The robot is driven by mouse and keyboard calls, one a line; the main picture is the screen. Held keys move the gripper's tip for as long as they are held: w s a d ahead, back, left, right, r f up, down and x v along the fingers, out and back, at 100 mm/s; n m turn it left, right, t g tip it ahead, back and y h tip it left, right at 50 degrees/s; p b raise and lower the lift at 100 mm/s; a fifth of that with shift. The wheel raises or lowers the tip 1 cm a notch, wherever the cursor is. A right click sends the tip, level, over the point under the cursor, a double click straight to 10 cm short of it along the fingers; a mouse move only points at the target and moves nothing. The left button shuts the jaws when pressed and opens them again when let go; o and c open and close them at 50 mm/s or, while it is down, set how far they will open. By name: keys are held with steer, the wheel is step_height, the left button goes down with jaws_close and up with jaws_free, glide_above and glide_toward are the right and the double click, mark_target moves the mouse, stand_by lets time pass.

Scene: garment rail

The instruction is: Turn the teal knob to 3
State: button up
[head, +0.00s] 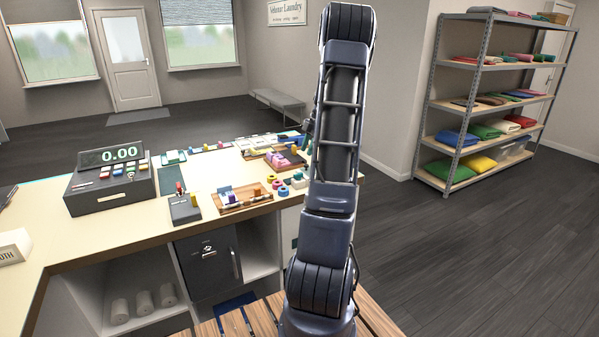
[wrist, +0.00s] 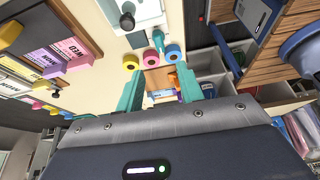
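A white panel (wrist: 150,10) with a dark round knob (wrist: 127,21) is at the top of the wrist view. In the head view my upright arm hides part of the counter's right end, and my gripper cannot be made out clearly.
Tape rolls (wrist: 157,37) lie just beyond my fingertips. A dark safe (head: 207,265) sits below. Storage shelves (head: 490,99) stand right; open floor lies between.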

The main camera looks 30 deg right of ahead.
mark_target(299, 173)
steer(key=x, duration=1)
steer(key=shift+a+f, duration=0.1)
steer(key=shift+f, duration=0.3)
steer(key=shift+c, duration=0.3)
jaws_close()
